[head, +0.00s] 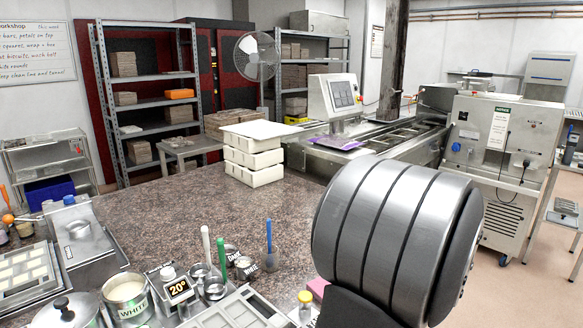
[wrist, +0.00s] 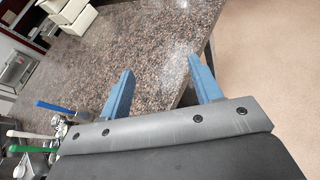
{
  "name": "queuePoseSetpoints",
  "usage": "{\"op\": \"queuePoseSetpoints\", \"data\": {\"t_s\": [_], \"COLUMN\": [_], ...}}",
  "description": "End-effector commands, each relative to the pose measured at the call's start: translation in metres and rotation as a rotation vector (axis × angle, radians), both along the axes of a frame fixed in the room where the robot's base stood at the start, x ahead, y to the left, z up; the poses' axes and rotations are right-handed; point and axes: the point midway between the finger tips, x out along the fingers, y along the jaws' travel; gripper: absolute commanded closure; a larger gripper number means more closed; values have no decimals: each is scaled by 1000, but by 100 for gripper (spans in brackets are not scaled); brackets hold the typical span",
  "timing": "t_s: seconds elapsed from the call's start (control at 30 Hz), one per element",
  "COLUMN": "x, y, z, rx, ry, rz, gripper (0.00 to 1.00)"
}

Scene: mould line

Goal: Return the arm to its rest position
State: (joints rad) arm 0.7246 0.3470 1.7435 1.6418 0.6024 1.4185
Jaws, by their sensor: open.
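My gripper (wrist: 161,64) shows in the wrist view with its two blue fingers apart and nothing between them. It points over the speckled stone worktop (wrist: 140,45) near the worktop's edge, with the pale floor to the right. How high the fingers are above the worktop is hard to tell. In the head view a thick grey link of my arm fills the lower right, and my gripper is not visible there.
White stacked boxes (head: 253,172) stand at the worktop's back. Brushes, small pots, a thermometer display (head: 179,289) and a white-chocolate pot (head: 126,294) crowd the front left. A moulding machine (head: 502,150) stands at the right. The worktop's middle (head: 165,205) is clear.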

Motion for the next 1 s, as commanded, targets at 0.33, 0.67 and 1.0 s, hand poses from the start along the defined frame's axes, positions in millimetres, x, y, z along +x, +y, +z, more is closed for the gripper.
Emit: {"op": "queuePoseSetpoints", "data": {"t_s": [0.33, 0.67, 1.0], "x": [-40, -85, -137], "y": [-58, -107, -150], "z": [7, 11, 14], "rx": [2, 5, 7], "ry": [-1, -2, -4], "rz": [-184, -353, -525], "gripper": [41, 41, 41]}}
